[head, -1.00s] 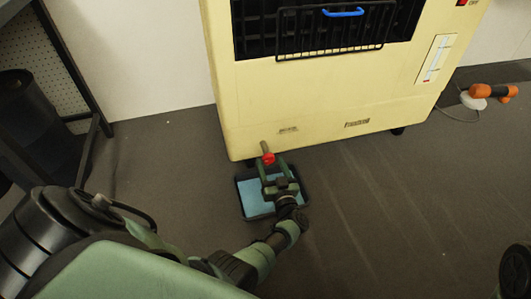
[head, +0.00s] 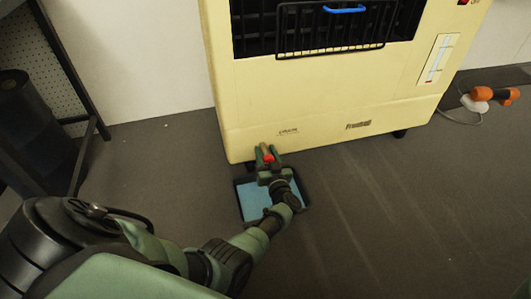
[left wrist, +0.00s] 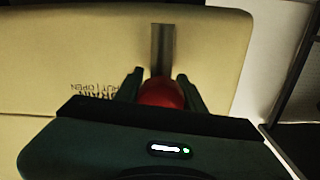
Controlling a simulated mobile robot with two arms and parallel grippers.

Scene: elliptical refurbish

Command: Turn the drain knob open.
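The red drain knob (head: 268,157) sits on a short metal pipe at the bottom front of the cream machine (head: 330,95). In the left wrist view the knob (left wrist: 162,93) is round and lies between the two fingers. The pipe (left wrist: 162,48) runs from it to the machine. My left gripper (head: 267,158) reaches up from below, with one finger on each side of the knob; it also shows in the left wrist view (left wrist: 158,88). The fingers are apart, close to the knob's sides; firm contact is not clear. My right gripper is out of view.
A dark tray holding blue liquid (head: 254,200) lies on the floor under the gripper. A black drum (head: 35,125) and dark metal frame stand at the left. An orange-and-black tool (head: 495,94) lies at the right. The floor in the middle right is clear.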

